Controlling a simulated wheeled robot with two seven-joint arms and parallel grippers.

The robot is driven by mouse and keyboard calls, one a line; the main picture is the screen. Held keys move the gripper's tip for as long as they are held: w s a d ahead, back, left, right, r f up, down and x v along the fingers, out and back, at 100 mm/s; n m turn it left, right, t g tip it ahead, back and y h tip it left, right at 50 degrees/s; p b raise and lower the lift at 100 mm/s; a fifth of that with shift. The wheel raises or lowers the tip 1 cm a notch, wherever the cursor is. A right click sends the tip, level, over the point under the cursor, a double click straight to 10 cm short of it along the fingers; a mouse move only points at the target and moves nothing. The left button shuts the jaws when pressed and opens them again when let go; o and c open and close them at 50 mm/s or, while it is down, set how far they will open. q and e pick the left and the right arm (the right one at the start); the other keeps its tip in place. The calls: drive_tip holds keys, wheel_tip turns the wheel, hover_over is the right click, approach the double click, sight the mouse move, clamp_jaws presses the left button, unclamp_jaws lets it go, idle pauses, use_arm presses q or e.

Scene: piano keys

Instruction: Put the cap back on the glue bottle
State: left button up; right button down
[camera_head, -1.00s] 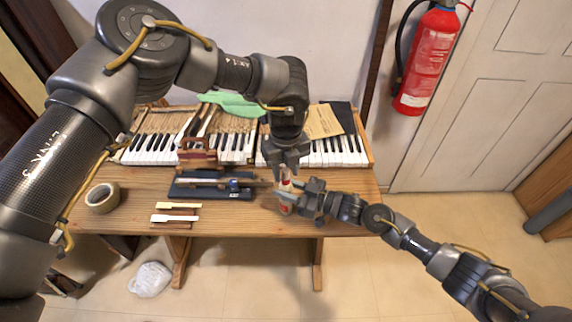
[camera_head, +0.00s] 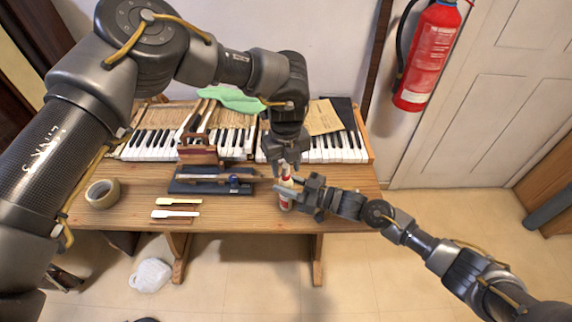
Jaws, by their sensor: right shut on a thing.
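The glue bottle (camera_head: 286,202) is a small white bottle with red on it, upright near the front edge of the wooden table. My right gripper (camera_head: 286,190) comes in from the right and is shut on the bottle. My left gripper (camera_head: 286,165) points straight down just above the bottle's top.
A blue-black jig (camera_head: 212,188) and loose piano keys (camera_head: 176,214) lie left of the bottle. A tape roll (camera_head: 102,194) sits at the table's left. The keyboard (camera_head: 340,148), brown paper (camera_head: 322,118) and green cloth (camera_head: 232,99) lie behind.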

use_arm(q)
drive_tip(key=shift+r, duration=0.1)
wheel_tip(320, 180, up, 12)
idle(0.6)
use_arm(e)
drive_tip(key=c, duration=0.9)
unclamp_jaws()
drive_tip(key=shift+c, duration=0.2)
use_arm(q)
wheel_tip(320, 180, down, 3)
drive_tip(key=shift+r+b, duration=0.15)
drive_tip(key=shift+b, duration=1.1)
use_arm(e)
drive_tip(key=v, duration=1)
drive_tip(key=shift+d, duration=0.4)
drive_tip(key=shift+s, duration=0.2)
